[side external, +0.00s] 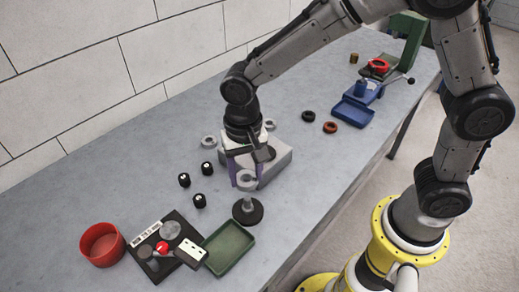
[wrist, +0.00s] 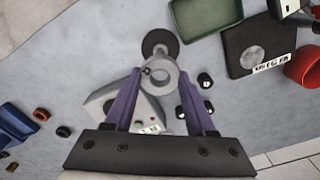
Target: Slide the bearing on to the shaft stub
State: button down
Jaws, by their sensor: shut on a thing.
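The bearing, a light grey ring (side external: 246,180), is held between the purple fingertips of my gripper (side external: 245,175), which is shut on it. The shaft stub (side external: 246,203) is a short grey post standing upright on a round black base (side external: 248,216). In the side view the bearing is just above the stub's top. In the wrist view the black base (wrist: 153,38) shows beyond the ring. I cannot tell whether they touch or line up exactly.
A grey block-shaped housing (side external: 280,166) stands close behind my gripper. Several small black cylinders (side external: 184,180) lie to the left. A green tray (side external: 228,248), a black plate with parts (side external: 165,235) and a red bowl (side external: 101,244) are at front left.

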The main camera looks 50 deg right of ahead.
aim_at(247, 198)
jog(key=shift+a, duration=0.1)
dwell(0.3)
jog(key=shift+f, duration=2.25)
jog(key=shift+f, duration=1.5)
jog(key=shift+c, duration=0.8)
grip_release()
jog(key=shift+r, duration=0.1)
notch_tip(247, 198, up, 14)
